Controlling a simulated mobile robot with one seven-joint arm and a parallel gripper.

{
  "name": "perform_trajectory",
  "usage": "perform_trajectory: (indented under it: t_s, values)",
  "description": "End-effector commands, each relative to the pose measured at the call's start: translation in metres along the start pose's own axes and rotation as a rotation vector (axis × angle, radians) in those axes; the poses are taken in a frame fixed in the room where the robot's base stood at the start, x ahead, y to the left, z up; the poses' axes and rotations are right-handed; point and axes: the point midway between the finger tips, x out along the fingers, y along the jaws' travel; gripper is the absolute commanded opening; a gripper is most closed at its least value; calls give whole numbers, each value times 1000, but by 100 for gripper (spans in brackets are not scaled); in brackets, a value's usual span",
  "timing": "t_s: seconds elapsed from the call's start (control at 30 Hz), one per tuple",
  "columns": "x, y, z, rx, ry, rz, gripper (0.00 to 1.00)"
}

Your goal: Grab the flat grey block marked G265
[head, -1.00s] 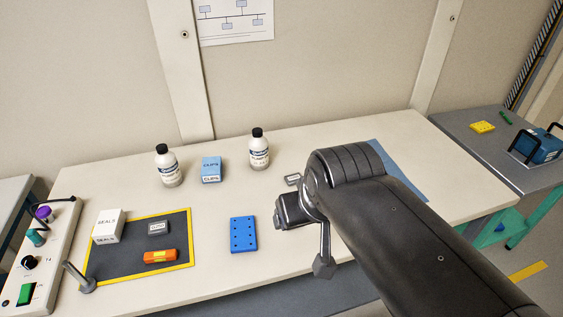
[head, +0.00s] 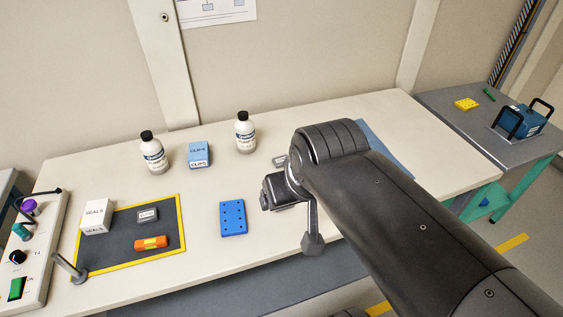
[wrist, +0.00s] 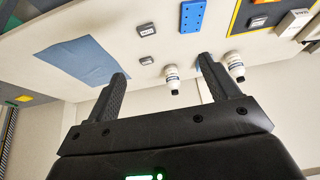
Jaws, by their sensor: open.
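In the wrist view, a flat grey block with a pale label (wrist: 146,28) lies on the table beside the blue drilled plate. A smaller grey block (wrist: 146,60) lies nearer the wall; a grey block also shows beside my arm in the head view (head: 279,161). Another dark grey labelled block lies on the yellow-edged mat (head: 147,214), also in the wrist view (wrist: 258,22). I cannot read which one is marked G265. My gripper (wrist: 163,70) is open and empty, above the table and apart from all blocks.
Two white bottles (head: 154,153) (head: 245,135) and a blue CLIPS box (head: 199,155) stand at the back. A blue drilled plate (head: 233,217) lies mid-table. The mat (head: 110,253) also holds a SEALS box (head: 95,217) and an orange level (head: 152,243). A control box (head: 35,250) stands left.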

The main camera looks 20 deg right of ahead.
Motion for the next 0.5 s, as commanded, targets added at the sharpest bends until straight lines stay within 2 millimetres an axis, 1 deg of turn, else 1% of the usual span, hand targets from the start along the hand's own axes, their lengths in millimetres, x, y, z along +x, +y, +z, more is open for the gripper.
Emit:
perform_trajectory:
  t_s: [0.17, 0.27, 0.37, 0.47, 0.5]
  values:
    - [0, 0, 0, 0, 0, 0, 80]
    - [1, 1, -5, -1, -5, 1, 80]
    - [4, 2, -19, -5, -20, 4, 80]
    - [11, 5, -42, -10, -44, 7, 80]
    - [15, 7, -53, -13, -53, 8, 80]
